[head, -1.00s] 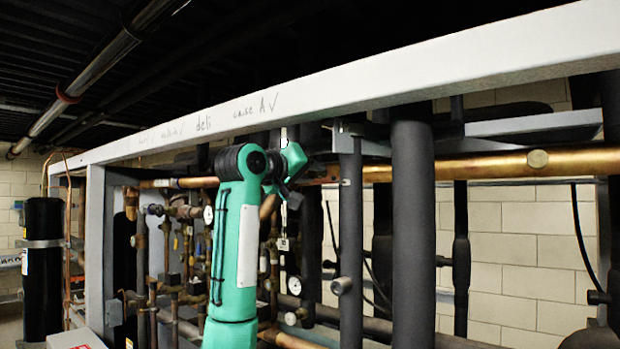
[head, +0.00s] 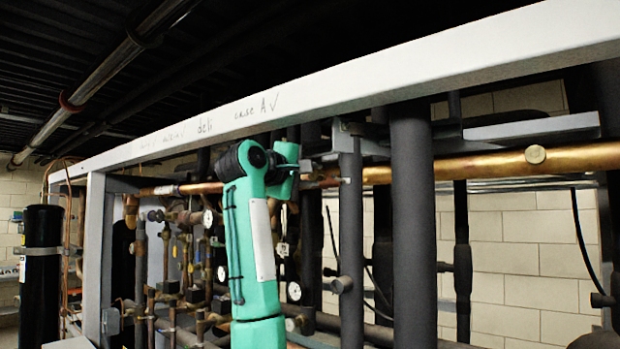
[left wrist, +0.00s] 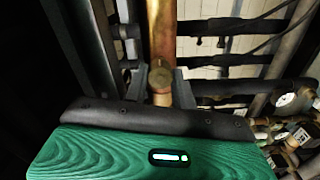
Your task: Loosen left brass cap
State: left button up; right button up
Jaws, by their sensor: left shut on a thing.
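A round brass cap (left wrist: 160,76) sits on a brass-coloured pipe (left wrist: 161,30) in the left wrist view. My left gripper (left wrist: 160,87) has its grey fingers on either side of this cap and is shut on it. In the head view my green left arm (head: 252,240) reaches up to the pipe, and its wrist hides the cap and the fingers. Another round brass cap (head: 535,154) stands on the copper pipe (head: 470,167) farther right, with no gripper near it. My right gripper is not in view.
A pale steel beam (head: 400,90) runs above the pipe. Thick black insulated pipes (head: 412,230) stand right of my arm. Thinner pipes and gauges (head: 208,218) crowd the left side. A pale block wall (head: 530,240) is behind.

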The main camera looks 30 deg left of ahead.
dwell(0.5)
pick_arm(q)
jog(key=o, duration=1)
jog(key=shift+w, duration=0.1)
jog(key=shift+s+f+b, duration=0.1)
jog(key=shift+s+b, duration=0.35)
jog(key=shift+s, duration=0.1)
jog(key=s+a+b, duration=0.1)
jog(key=s+b, duration=0.4)
jog(key=s, duration=0.7)
jog(key=shift+s, duration=0.4)
jog(key=shift+w, duration=0.1)
